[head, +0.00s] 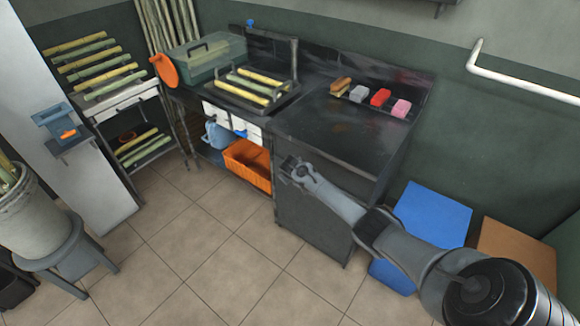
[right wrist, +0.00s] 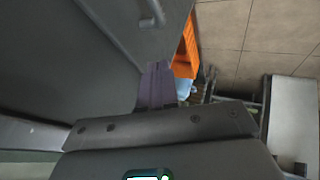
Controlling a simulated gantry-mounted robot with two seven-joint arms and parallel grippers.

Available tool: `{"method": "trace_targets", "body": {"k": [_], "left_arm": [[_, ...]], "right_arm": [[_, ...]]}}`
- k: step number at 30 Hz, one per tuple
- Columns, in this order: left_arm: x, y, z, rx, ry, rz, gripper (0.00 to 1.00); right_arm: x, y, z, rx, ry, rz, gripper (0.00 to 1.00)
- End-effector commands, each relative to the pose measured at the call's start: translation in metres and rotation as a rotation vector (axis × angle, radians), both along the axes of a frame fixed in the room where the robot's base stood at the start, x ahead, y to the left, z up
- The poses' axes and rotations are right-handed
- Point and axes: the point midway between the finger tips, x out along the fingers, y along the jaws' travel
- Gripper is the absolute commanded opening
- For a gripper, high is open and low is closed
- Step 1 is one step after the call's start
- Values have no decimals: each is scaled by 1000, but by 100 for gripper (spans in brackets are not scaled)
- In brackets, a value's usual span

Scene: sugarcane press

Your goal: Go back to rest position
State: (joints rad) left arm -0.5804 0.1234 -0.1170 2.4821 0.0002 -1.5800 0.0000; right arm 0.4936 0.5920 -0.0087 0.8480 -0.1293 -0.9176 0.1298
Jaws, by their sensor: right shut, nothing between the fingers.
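My right arm reaches in from the lower right of the head view. Its gripper (head: 289,164) is beside the front of the dark metal cabinet (head: 322,214), below the worktop edge. In the right wrist view the shut fingers (right wrist: 157,84) show at the middle with nothing held. A grey cabinet face with a handle (right wrist: 152,14) fills the upper left there. I cannot tell whether the gripper touches the cabinet. My left gripper is not in view.
An orange crate (head: 247,166) sits on the shelf left of the cabinet. Cane pieces lie on the press tray (head: 278,101) and the left rack (head: 123,97). Several coloured blocks lie on the worktop (head: 345,132). Blue (head: 436,214) and brown (head: 517,248) panels lie right. The tiled floor (head: 200,255) is open.

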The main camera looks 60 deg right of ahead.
Motion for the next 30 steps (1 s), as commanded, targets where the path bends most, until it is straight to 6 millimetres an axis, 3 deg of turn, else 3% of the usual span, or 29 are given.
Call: {"method": "trace_targets", "body": {"k": [1,9,18,23,26,29,30], "left_arm": [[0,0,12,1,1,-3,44],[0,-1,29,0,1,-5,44],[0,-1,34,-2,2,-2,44],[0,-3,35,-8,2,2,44],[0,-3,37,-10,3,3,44],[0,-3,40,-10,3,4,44],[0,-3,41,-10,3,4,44]], "right_arm": [[-4,4,12,-1,0,2,0],[-15,23,37,1,0,1,0],[-25,29,42,1,11,0,0],[-51,37,8,12,70,4,0],[-82,54,-31,35,136,17,0],[-120,94,-73,67,197,63,0],[-135,116,-87,84,214,88,0]]}}
